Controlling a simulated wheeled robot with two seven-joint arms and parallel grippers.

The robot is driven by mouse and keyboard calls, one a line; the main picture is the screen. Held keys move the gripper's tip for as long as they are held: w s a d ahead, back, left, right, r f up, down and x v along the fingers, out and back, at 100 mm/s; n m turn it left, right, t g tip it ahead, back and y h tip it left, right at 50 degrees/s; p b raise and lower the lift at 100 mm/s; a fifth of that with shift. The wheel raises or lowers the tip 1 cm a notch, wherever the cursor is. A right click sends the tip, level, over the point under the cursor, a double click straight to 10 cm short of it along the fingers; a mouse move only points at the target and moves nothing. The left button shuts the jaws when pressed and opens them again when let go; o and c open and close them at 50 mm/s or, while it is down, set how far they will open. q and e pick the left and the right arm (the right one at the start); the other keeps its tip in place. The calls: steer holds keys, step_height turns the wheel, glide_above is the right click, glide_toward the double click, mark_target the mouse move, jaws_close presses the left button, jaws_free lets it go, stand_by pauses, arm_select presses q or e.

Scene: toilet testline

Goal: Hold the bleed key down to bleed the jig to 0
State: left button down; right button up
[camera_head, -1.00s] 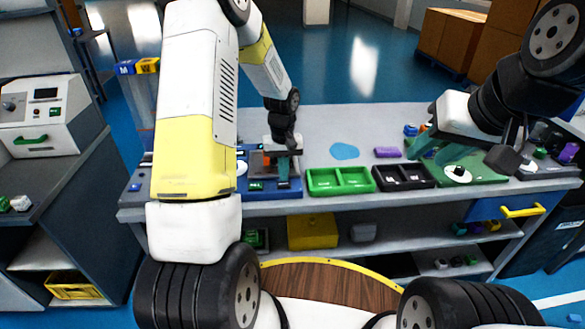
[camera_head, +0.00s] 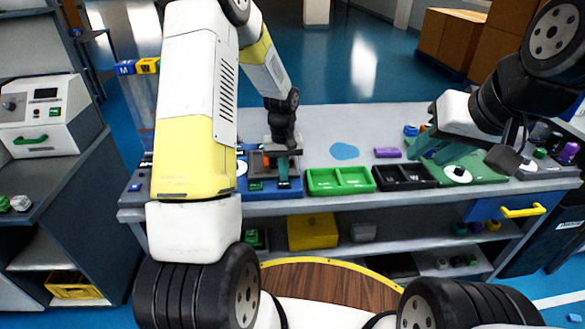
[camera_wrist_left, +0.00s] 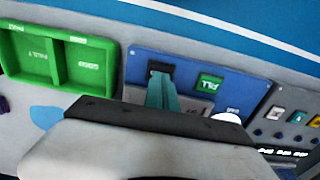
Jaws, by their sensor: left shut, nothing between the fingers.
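The blue jig panel (camera_wrist_left: 190,68) carries a green key marked FILL (camera_wrist_left: 209,83) and a dark key (camera_wrist_left: 160,69) beside it, whose label I cannot read. My left gripper (camera_wrist_left: 159,78) is shut and empty, its teal fingertips at the dark key and partly covering it. They appear to touch it, but I cannot tell how far it is pressed. In the head view, my left gripper (camera_head: 283,180) points down at the blue panel's right part, and the green key (camera_head: 256,186) is left of it. My right gripper (camera_head: 431,152) is open above the green board. No readable pressure value shows.
A green two-part tray (camera_head: 340,188) stands just right of the panel, with a black tray (camera_head: 404,184) beyond it. A purple block (camera_head: 388,152) and a flat blue patch (camera_head: 345,151) lie behind them. My left arm hides the bench's left part.

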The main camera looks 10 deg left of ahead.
mark_target(284, 184)
arm_select(q)
steer(key=shift+f, duration=0.15)
steer(key=shift+f, duration=0.85)
stand_by(1.2)
steer(key=shift+r, duration=3.25)
